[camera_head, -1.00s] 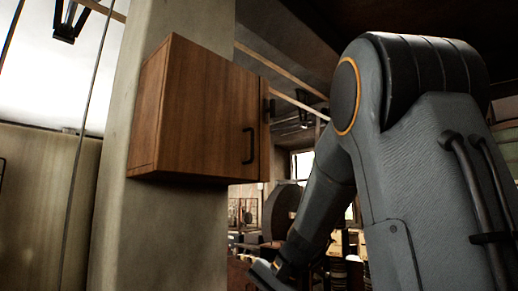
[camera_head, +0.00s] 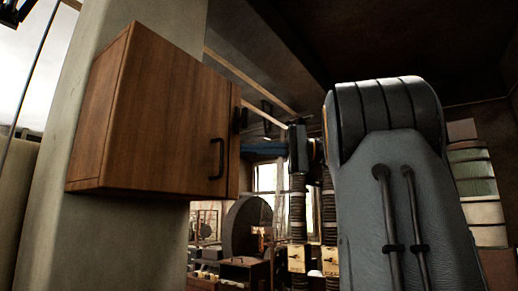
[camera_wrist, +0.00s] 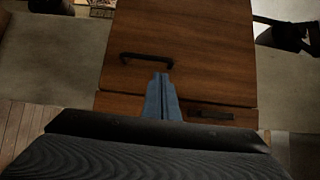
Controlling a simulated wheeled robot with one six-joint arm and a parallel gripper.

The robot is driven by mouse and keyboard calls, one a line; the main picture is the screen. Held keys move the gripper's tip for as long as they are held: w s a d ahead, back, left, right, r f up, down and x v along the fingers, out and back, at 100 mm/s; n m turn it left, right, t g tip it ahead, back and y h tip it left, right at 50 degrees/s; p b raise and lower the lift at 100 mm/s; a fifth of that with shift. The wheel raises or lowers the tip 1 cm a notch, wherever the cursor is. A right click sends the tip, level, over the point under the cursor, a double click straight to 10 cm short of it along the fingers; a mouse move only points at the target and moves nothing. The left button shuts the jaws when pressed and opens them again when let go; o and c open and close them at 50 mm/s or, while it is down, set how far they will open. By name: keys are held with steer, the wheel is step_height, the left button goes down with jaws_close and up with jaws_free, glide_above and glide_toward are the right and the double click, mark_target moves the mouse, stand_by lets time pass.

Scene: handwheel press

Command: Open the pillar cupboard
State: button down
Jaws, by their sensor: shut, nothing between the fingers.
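The wooden pillar cupboard (camera_head: 165,115) is fixed to a pale pillar (camera_head: 48,215) at left in the head view. A dark bar handle (camera_head: 217,158) is near the right edge of its broad face, and a second dark handle (camera_head: 238,120) shows on the narrow part beyond a seam. The wrist view shows both the broad-face handle (camera_wrist: 147,58) and the other handle (camera_wrist: 210,115) on the wood panels. My gripper (camera_wrist: 161,78) is shut and empty, its blue-grey fingertips overlapping the area just below the broad-face handle; I cannot tell whether they touch.
My arm fills the right of the head view. Beyond the cupboard are a large dark wheel (camera_head: 245,228), machinery and a window (camera_head: 272,180). A dark ceiling beam runs overhead. Floor shows on both sides of the cupboard in the wrist view.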

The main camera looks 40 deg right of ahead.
mark_target(211, 150)
steer(key=p+x, duration=0.1)
steer(key=x, duration=0.4)
steer(key=shift+w+a+p, duration=0.2)
steer(key=shift+a+p, duration=0.05)
steer(key=shift+p, duration=0.05)
steer(key=shift+f, duration=0.1)
